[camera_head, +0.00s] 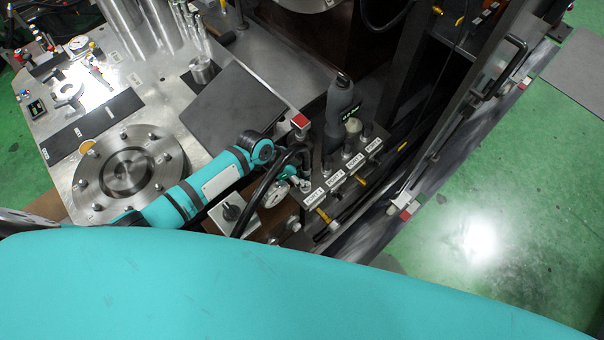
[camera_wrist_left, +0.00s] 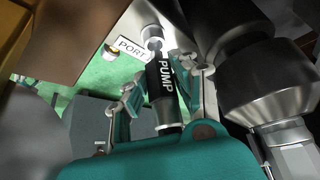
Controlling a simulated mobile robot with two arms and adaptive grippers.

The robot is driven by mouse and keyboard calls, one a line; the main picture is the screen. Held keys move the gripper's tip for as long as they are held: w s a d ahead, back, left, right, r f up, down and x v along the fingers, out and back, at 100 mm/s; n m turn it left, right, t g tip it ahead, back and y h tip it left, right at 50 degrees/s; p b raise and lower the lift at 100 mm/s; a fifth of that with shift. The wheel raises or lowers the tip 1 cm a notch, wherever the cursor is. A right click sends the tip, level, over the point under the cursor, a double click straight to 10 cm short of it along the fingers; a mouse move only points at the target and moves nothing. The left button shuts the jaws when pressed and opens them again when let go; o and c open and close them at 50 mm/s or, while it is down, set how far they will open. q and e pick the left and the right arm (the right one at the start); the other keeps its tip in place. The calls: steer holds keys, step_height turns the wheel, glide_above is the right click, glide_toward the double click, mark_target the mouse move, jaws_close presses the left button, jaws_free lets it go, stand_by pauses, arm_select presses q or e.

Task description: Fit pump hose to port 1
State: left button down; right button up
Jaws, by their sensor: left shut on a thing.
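The pump hose (camera_wrist_left: 164,84) has a black sleeve marked "PUMP" and shows large in the left wrist view. My left gripper (camera_wrist_left: 160,93) is shut on this sleeve. The hose end points at a metal fitting (camera_wrist_left: 152,34) beside a white "PORT" label (camera_wrist_left: 131,48); I cannot tell whether they touch. In the head view my left gripper (camera_head: 296,178) is at the near end of the port row, beside the nearest port label (camera_head: 314,197). The black hose (camera_head: 266,178) loops there, partly hidden by my arm. My right gripper is out of view.
A round bolted flange (camera_head: 128,172) lies on the metal table at left.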

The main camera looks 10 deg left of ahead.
arm_select(q)
steer(key=shift+f+b, duration=0.35)
steer(key=shift+f+b, duration=0.8)
steer(key=shift+f, duration=0.25)
steer(key=shift+f, duration=0.15)
stand_by(0.5)
steer(key=c, duration=1)
jaws_free()
steer(key=shift+o, duration=0.2)
step_height(320, 180, up, 10)
